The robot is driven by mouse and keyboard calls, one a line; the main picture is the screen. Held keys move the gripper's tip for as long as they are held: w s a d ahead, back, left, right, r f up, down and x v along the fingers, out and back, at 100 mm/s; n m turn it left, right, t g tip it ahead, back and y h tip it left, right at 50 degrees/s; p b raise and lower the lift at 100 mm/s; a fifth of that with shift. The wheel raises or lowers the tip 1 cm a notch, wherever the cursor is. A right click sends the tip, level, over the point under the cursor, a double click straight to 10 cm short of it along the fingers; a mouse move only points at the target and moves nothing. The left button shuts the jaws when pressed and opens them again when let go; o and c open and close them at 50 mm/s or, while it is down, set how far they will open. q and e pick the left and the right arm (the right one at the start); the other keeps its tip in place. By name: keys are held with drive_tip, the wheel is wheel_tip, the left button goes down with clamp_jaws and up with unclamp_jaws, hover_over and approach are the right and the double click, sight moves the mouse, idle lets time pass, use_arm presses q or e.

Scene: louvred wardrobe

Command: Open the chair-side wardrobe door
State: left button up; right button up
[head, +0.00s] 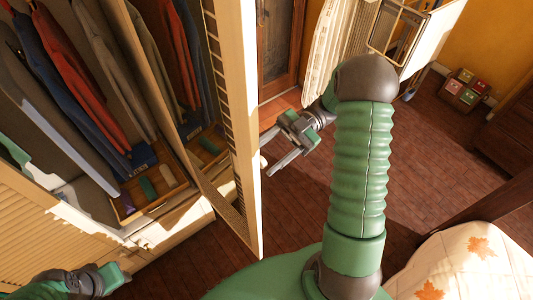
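The wardrobe door nearer the right side (251,120) stands swung out from the wardrobe, edge towards me. Its inner face seems mirrored, repeating the clothes. A small round knob (263,162) shows at its outer side. My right gripper (268,157) is open, its two fingers apart and empty, just right of the door near the knob; I cannot tell if it touches. The wardrobe interior (75,195) is visible at left. My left gripper (115,275) is low at the lower left, near a louvred panel (45,245); its fingers are not clear.
Hanging clothes (80,80) and a wooden tray (150,195) fill the wardrobe. A pale rack or board (330,45) stands beyond my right arm. Leaf-patterned fabric (465,265) lies at lower right; a box of coloured blocks (464,90) is far right. The wooden floor (420,150) between is clear.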

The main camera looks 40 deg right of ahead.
use_arm(q)
drive_tip(key=r+p, duration=0.1)
drive_tip(key=d+r+p, duration=0.1)
drive_tip(key=shift+r+p, duration=0.3)
drive_tip(key=shift+r, duration=0.1)
use_arm(e)
drive_tip(key=w+d, duration=0.1)
drive_tip(key=d, duration=1.1)
drive_tip(key=shift+w+d, duration=0.2)
drive_tip(key=shift+d, duration=0.05)
use_arm(q)
drive_tip(key=shift+a, duration=0.1)
use_arm(e)
drive_tip(key=shift+a+f, duration=0.1)
